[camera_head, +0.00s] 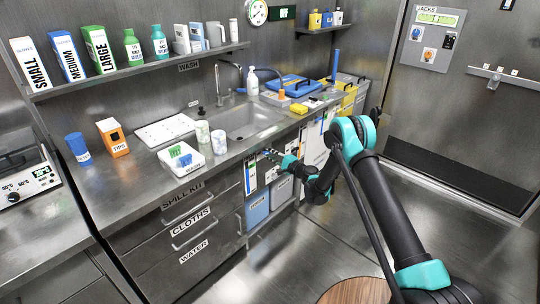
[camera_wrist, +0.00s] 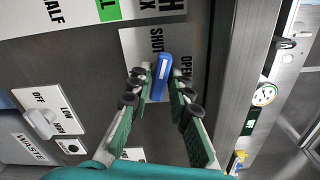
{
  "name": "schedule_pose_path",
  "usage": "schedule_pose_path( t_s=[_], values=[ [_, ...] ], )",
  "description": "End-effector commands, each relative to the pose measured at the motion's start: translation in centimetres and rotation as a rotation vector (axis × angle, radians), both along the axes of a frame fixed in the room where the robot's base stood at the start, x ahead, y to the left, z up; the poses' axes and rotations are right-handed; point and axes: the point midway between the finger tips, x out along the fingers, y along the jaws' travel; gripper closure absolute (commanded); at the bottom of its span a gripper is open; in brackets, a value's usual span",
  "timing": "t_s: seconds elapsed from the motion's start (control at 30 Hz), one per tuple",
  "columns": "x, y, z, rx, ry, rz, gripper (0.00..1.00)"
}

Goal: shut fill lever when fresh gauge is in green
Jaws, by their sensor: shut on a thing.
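My gripper (camera_wrist: 160,88) has its fingers on either side of the blue lever (camera_wrist: 161,72) and is shut on it. The lever stands on a white plate with the words SHUT and OPEN; its tip lies between the two words. A partly cut-off panel with a green band (camera_wrist: 109,9) shows at the top edge of the wrist view. I cannot tell whether it is the fresh gauge, nor read a level. In the head view my gripper (camera_head: 275,158) is at the cabinet front below the sink; the lever is hidden there.
A white switch plate (camera_wrist: 45,122) marked OFF, LOW and HIGH sits beside the lever. The floor in front is clear.

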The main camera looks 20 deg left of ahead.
Motion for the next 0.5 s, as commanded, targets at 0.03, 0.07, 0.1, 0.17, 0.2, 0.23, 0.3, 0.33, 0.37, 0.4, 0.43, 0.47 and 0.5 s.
schedule_pose_path(
  t_s=[0.03, 0.07, 0.1, 0.17, 0.2, 0.23, 0.3, 0.33, 0.37, 0.4, 0.43, 0.47, 0.5],
  values=[
    [-0.02, -0.04, -0.04, -0.015, -0.034, 0.000, 1.00],
    [-0.02, -0.03, -0.05, -0.025, -0.059, 0.000, 1.00],
    [-0.02, -0.05, -0.05, -0.041, -0.096, 0.000, 1.00],
    [-0.02, -0.05, -0.05, -0.063, -0.149, 0.000, 1.00],
    [-0.02, -0.06, -0.06, -0.077, -0.184, 0.000, 1.00],
    [-0.02, -0.06, -0.06, -0.086, -0.206, 0.000, 1.00],
    [-0.02, -0.06, -0.06, -0.105, -0.250, 0.000, 1.00],
    [-0.03, -0.06, -0.07, -0.111, -0.265, 0.000, 1.00],
    [-0.02, -0.07, -0.08, -0.115, -0.276, 0.000, 1.00],
    [-0.03, -0.06, -0.07, -0.120, -0.287, 0.000, 1.00],
    [-0.02, -0.08, -0.08, -0.122, -0.293, 0.000, 1.00],
    [-0.03, -0.07, -0.07, -0.124, -0.297, 0.000, 1.00],
    [-0.02, -0.08, -0.08, -0.124, -0.298, 0.000, 1.00]
  ],
)
